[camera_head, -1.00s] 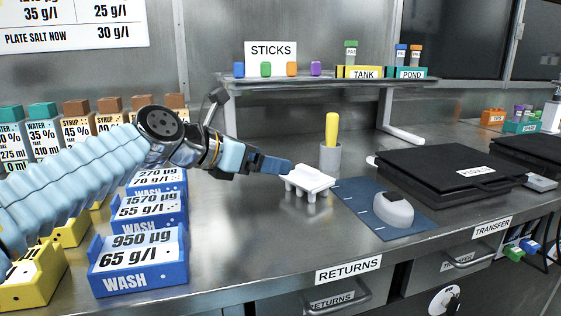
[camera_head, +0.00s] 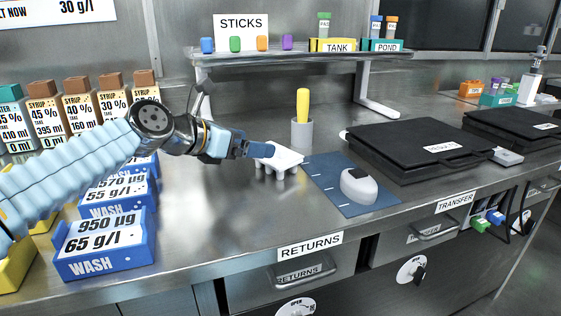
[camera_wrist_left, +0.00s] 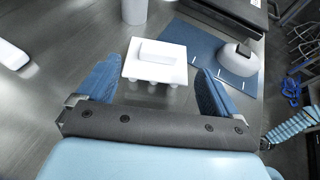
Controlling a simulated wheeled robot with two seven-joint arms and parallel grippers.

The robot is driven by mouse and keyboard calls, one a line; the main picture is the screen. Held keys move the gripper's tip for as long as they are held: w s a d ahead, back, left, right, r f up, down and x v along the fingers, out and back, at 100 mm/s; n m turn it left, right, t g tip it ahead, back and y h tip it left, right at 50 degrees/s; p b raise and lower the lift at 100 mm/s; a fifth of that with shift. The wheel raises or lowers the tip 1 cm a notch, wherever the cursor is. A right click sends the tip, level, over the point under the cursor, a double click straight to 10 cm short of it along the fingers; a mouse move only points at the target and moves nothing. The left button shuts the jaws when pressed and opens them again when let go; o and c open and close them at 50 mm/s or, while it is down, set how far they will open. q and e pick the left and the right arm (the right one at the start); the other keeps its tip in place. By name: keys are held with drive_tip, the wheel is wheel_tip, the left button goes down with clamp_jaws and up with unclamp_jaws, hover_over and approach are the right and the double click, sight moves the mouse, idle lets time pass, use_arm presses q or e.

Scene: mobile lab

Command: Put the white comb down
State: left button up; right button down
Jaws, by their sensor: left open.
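The white comb (camera_head: 279,161) stands upright on its legs on the steel bench, left of the blue mat. It also shows in the left wrist view (camera_wrist_left: 150,71), flat top up, with a raised bar on it and its stubby teeth toward me. My left gripper (camera_head: 262,151) reaches in from the left, low over the bench at the comb. In the left wrist view its two blue fingers (camera_wrist_left: 156,78) are spread apart on either side of the comb, with gaps to both sides. My right gripper is not in view.
A blue mat (camera_head: 322,180) with a grey-white rounded device (camera_head: 359,186) lies just right of the comb. A grey cup (camera_head: 301,136) with a yellow-handled tool stands behind. Black cases (camera_head: 400,158) are at right, blue WASH boxes (camera_head: 105,245) at left. Bench in front is clear.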

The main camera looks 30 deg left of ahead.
sight(276, 158)
use_arm(q)
drive_tip(key=x, duration=0.6)
drive_tip(key=shift+w+d+f+b, duration=0.1)
drive_tip(key=shift+w+d+b, duration=0.05)
drive_tip(key=shift+w+b, duration=0.15)
drive_tip(key=shift+c, duration=0.4)
drive_tip(key=c, duration=1.2)
